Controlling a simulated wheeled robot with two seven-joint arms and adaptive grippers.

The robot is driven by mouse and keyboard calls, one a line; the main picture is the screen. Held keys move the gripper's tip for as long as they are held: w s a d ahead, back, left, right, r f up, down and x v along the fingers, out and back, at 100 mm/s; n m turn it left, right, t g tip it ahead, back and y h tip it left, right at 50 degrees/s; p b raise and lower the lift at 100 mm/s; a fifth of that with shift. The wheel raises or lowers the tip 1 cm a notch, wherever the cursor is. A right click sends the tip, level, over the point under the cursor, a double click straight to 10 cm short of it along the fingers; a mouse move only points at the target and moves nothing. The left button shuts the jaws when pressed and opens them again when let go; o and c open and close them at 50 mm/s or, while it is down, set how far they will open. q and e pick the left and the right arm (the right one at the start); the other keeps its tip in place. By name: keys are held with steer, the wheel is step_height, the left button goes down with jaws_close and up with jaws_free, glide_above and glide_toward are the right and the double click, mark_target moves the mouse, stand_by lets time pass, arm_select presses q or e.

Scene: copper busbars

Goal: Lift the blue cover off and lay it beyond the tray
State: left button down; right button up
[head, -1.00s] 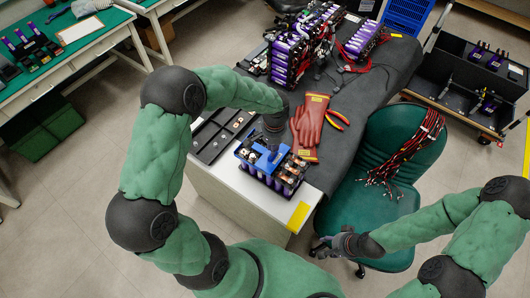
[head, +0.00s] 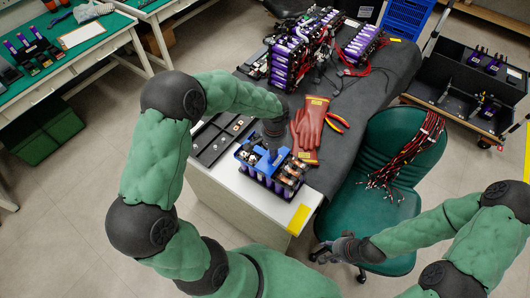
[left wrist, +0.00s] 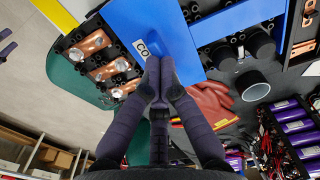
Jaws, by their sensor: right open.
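The blue cover (head: 262,164) lies on top of the battery module (head: 272,176) at the near end of the table. It shows in the left wrist view (left wrist: 145,22) with a white label, partly hidden by my fingers. My left gripper (head: 271,150) is directly over the cover, pointing down. In the left wrist view its fingertips (left wrist: 160,68) come close together at the cover's raised middle; whether they grip it is unclear. The black tray (head: 212,143) lies left of the module, partly behind my arm. My right gripper (head: 326,252) is open and empty beside the green chair.
Red gloves (head: 309,125) and pliers (head: 337,122) lie right behind the module. Purple battery cells (head: 288,58) and wires stand at the back of the table. A green chair (head: 372,209) with a cable bundle (head: 405,158) stands at the right.

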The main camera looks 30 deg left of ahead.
arm_select(q)
steer(key=shift+p, duration=0.5)
steer(key=shift+w+a+r+p, duration=0.1)
steer(key=shift+w+r+p, duration=0.1)
steer(key=shift+r+p, duration=1.4)
steer(key=shift+r+b, duration=0.3)
steer(key=shift+b, duration=0.15)
steer(key=c, duration=1.4)
jaws_free()
steer(key=shift+c, duration=0.2)
step_height(320, 180, up, 12)
